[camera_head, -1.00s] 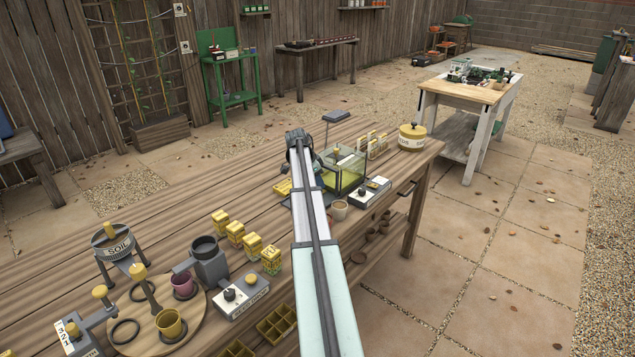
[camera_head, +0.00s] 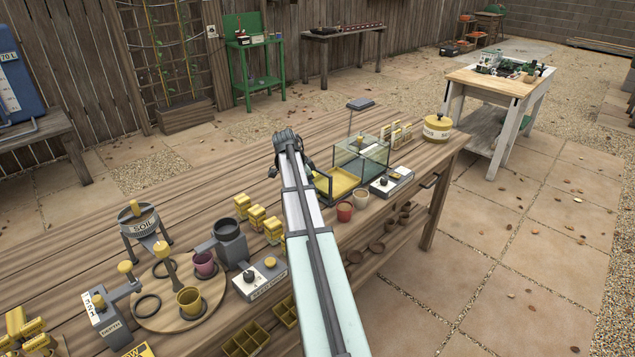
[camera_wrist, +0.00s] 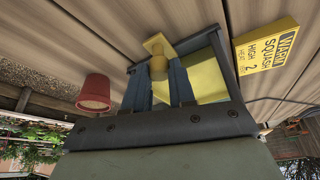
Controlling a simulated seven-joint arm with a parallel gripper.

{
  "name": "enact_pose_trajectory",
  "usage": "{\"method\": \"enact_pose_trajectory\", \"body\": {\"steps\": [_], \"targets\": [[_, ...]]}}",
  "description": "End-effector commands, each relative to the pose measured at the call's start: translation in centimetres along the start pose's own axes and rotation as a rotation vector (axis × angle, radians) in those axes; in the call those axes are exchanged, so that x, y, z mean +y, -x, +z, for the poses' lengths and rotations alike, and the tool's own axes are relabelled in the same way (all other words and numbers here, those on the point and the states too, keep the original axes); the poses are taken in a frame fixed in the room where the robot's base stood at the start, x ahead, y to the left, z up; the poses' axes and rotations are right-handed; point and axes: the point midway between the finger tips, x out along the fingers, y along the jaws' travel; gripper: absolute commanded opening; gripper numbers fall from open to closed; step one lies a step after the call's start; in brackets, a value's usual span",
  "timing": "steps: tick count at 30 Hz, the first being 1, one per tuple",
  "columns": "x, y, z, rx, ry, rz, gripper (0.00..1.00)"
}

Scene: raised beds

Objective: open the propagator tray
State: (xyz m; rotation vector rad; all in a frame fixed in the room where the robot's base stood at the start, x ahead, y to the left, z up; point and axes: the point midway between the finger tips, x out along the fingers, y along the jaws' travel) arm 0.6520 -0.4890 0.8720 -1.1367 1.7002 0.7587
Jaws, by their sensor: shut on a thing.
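The propagator is a clear glass box (camera_head: 374,155) on the wooden bench, with its yellow-floored tray (camera_head: 341,184) slid out on the left side. The tray also shows in the wrist view (camera_wrist: 207,82), with a dark rim around its yellow inside. My gripper (camera_wrist: 160,75) is shut on the tray's yellow knob (camera_wrist: 156,43), with one dark finger on each side of it. In the head view my arm hides the knob and most of the gripper. The tray appears level, and its far end is at the box.
A red pot (camera_head: 345,211) and a beige pot (camera_head: 361,199) stand just in front of the tray. A grey control box (camera_head: 392,182) sits right of them. Yellow seed packets (camera_head: 257,218) stand nearer, left of my arm.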

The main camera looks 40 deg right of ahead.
Motion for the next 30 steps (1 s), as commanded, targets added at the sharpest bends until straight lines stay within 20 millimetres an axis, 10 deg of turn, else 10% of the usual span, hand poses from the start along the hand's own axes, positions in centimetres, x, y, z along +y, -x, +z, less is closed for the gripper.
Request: {"method": "enact_pose_trajectory", "body": {"steps": [11, 12, 19, 30], "targets": [[0.14, 0.10, 0.25, -0.001, 0.000, 0.001, 0.00], [0.13, 0.10, 0.25, -0.001, 0.000, 0.001, 0.27], [0.11, 0.10, 0.23, 0.000, 0.000, 0.001, 0.48], [0.08, 0.62, 0.22, 0.000, 0.000, 0.000, 0.50]]}}
